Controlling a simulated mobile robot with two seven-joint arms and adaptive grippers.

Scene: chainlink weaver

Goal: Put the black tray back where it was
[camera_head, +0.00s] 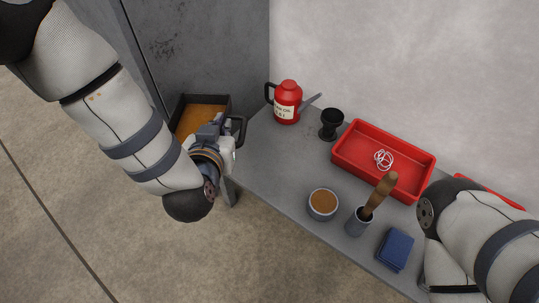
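A black tray (181,106) with a brown-orange inside shows at the left end of the bench, in front of the grey cabinet. Its near side is hidden behind my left arm and gripper. My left gripper (228,126) is at the tray's right side, close to it in the picture. Its fingers are small and partly hidden, so I cannot tell whether they touch or grip the tray. I cannot tell what the tray rests on. My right arm comes in at the lower right, and its fingers do not show.
The grey bench (275,165) holds a red oil can (288,100), a black cup (331,122), a red tray (345,157) with white rings (383,159), a brown-filled bowl (323,204), a wooden-handled tool in a grey cup (358,222) and a blue block (396,250). A grey cabinet (215,50) stands behind.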

